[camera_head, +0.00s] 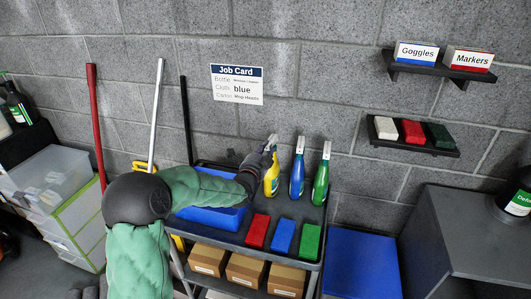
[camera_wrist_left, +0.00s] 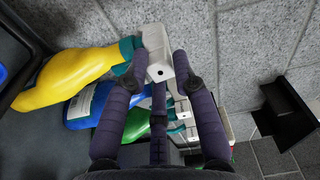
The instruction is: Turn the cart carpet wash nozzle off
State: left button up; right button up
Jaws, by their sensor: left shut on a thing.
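Three spray bottles stand in a row at the back of the cart top: a yellow bottle (camera_head: 272,180), a blue bottle (camera_head: 297,176) and a green bottle (camera_head: 320,182). I cannot read which label says carpet wash. My left gripper (camera_head: 267,148) is at the head of the yellow bottle. In the left wrist view, the yellow bottle (camera_wrist_left: 62,80) has a teal collar and a white nozzle (camera_wrist_left: 158,62). The gripper's fingers (camera_wrist_left: 160,58) are on either side of this nozzle, shut on it. The nozzle's setting is too small to tell. My right gripper is not in view.
The cart (camera_head: 285,222) carries a blue bin (camera_head: 212,218) partly behind my left arm, and red, blue and green pads in front of the bottles. Boxes sit on its lower shelf. A grey block wall stands behind. A black shelf (camera_head: 415,148) holds more blocks at right.

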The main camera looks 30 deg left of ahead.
pick_arm(q)
jog(key=shift+n+b, duration=1.55)
jog(key=shift+n, duration=0.75)
jog(key=shift+n+b, duration=1.4)
jog(key=shift+n, duration=0.7)
jog(key=shift+n+b, duration=1.55)
jog(key=shift+n, duration=0.55)
jog(key=shift+n+b, duration=1.6)
jog(key=shift+n, duration=0.4)
jog(key=shift+c, duration=0.2)
jog(key=o, duration=0.6)
jog(key=shift+c, duration=0.2)
